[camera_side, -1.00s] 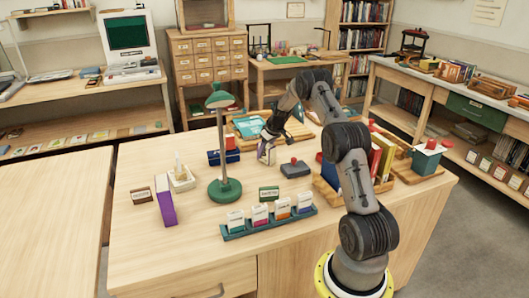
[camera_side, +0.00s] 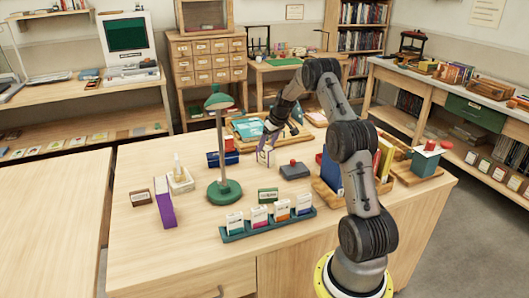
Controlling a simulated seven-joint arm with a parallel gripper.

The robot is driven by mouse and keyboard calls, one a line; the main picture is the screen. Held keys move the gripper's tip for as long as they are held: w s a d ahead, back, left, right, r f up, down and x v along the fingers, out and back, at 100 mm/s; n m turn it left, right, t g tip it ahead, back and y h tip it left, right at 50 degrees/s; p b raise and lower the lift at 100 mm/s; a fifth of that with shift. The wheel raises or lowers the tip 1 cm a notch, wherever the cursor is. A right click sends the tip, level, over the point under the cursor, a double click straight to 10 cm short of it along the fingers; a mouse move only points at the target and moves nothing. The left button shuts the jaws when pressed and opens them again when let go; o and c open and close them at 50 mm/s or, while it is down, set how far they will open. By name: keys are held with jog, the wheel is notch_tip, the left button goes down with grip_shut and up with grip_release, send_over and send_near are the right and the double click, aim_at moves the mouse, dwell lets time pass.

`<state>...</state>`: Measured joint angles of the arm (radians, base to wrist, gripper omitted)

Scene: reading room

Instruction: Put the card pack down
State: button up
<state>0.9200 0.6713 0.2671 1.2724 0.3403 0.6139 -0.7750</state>
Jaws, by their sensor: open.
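A small card pack (camera_side: 265,157), white with purple, stands upright on the wooden table, right of the green lamp. My gripper (camera_side: 272,137) is open just above and around the top of the pack. Its fingers are spread apart, and the pack's upper part is partly hidden by them. Whether a finger still touches the pack I cannot tell at this size.
The green lamp (camera_side: 224,190) stands close on the left. A grey box with a red knob (camera_side: 294,170) sits to the right. The table's left front is clear.

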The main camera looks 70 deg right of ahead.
jog(key=v, duration=0.6)
jog(key=shift+s+r, duration=0.15)
jog(key=shift+r, duration=0.1)
